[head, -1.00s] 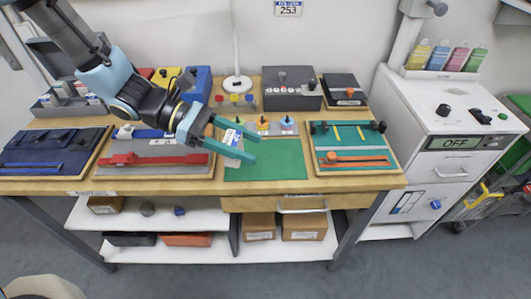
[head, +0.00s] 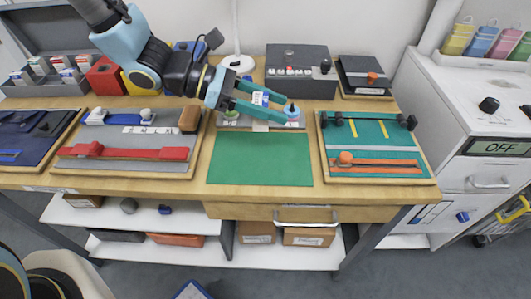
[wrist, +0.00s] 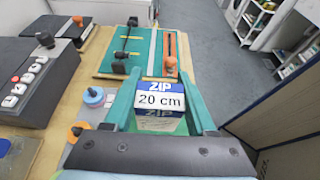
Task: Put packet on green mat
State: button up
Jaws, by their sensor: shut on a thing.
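In the head view my gripper (head: 286,109) reaches from the left over the row of knobs behind the green mat (head: 262,160). There the packet (head: 260,98) shows partly between the fingers, the rest hidden by the near finger. The mat lies flat and bare on the wooden bench. The packet appears to be above the bench; its exact height is hard to tell.
A grey board with a red bar (head: 125,153) lies left of the mat. A teal board with an orange bar (head: 378,145) lies right. A dark grey box (head: 298,72) stands behind. The grey strip with coloured knobs (head: 232,119) borders the mat's back edge.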

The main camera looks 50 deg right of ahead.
notch_tip(320, 180, down, 10)
jog(key=shift+r+p, duration=0.15)
jog(key=shift+p, duration=0.8)
jog(key=o, duration=1.4)
jog(key=shift+c, duration=0.2)
jog(key=shift+w, duration=0.15)
jog(key=b+v, duration=0.2)
jog(key=v, duration=0.9)
jog(key=shift+w+a+r, duration=0.2)
jog(key=shift+a+r, duration=0.05)
jog(key=shift+a, duration=0.05)
